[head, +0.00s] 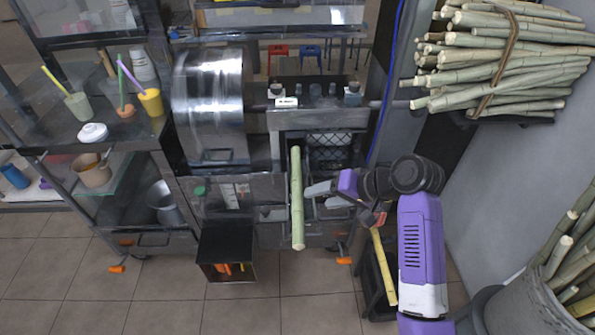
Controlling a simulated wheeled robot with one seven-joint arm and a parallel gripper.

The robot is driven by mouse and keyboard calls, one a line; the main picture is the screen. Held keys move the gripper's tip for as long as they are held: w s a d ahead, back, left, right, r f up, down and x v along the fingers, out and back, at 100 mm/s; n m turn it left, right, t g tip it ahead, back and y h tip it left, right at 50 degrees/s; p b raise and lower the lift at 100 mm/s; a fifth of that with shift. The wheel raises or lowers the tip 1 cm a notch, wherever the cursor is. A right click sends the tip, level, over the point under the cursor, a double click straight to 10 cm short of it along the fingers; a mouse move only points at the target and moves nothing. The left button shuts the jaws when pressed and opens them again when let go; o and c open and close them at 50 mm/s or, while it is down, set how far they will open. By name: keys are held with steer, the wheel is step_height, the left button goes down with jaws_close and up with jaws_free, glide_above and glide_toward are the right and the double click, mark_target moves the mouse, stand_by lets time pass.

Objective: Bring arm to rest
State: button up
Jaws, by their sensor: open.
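My purple-and-white arm (422,245) rises from the lower right and bends left at a dark joint. My gripper (318,196) is at the front of the press, pointing left, with its jaws open and nothing seen between them. A pale green cane stalk (297,205) stands out lengthwise from the press front, just left of the fingertips, with a small gap in the picture. I cannot tell the gap in depth. The sugarcane press (208,105) has a shiny metal drum and a roller housing behind the stalk.
A large cane bundle (510,60) lies on a rack at upper right, and a bin of cane (570,260) stands at lower right. A yellowish stalk (384,268) lies below my arm. A shelf cart (110,140) with cups is left.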

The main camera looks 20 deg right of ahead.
steer(key=w+d+r+t+h, duration=0.3)
steer(key=w+d+r+t, duration=0.2)
steer(key=s+a+n+t+h, duration=0.1)
steer(key=s+a, duration=0.3)
steer(key=s, duration=1.8)
steer(key=s+a+r+n+t+h, duration=0.1)
steer(key=s+a+n, duration=0.3)
steer(key=s, duration=1.8)
steer(key=shift+s+a+r+t+h, duration=0.15)
steer(key=shift+a+t+h, duration=0.2)
steer(key=shift+a, duration=0.2)
